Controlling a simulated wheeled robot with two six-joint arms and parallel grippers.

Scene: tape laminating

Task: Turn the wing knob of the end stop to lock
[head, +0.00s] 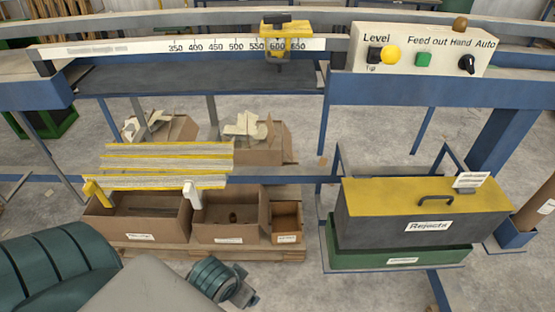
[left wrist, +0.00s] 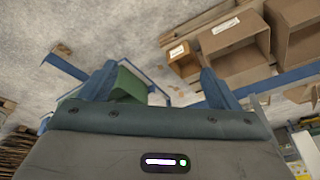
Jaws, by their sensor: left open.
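The end stop (head: 288,46) is a yellow block clamped on the white ruler rail in the head view, near the 600 mark. A small dark knob (head: 279,18) sits on top of it; its exact turn angle is too small to tell. My left gripper (left wrist: 158,88) shows in the left wrist view with its two blue-grey fingers wide apart and nothing between them. It points toward the floor and boxes, well away from the end stop. My right gripper is in neither view.
A control box (head: 420,48) with a yellow button, a green button and a black switch stands right of the end stop. Below are cardboard boxes (head: 140,216), yellow-edged strips (head: 160,163) and a yellow-lidded Rejects bin (head: 380,215). The grey shelf (head: 200,82) under the rail is clear.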

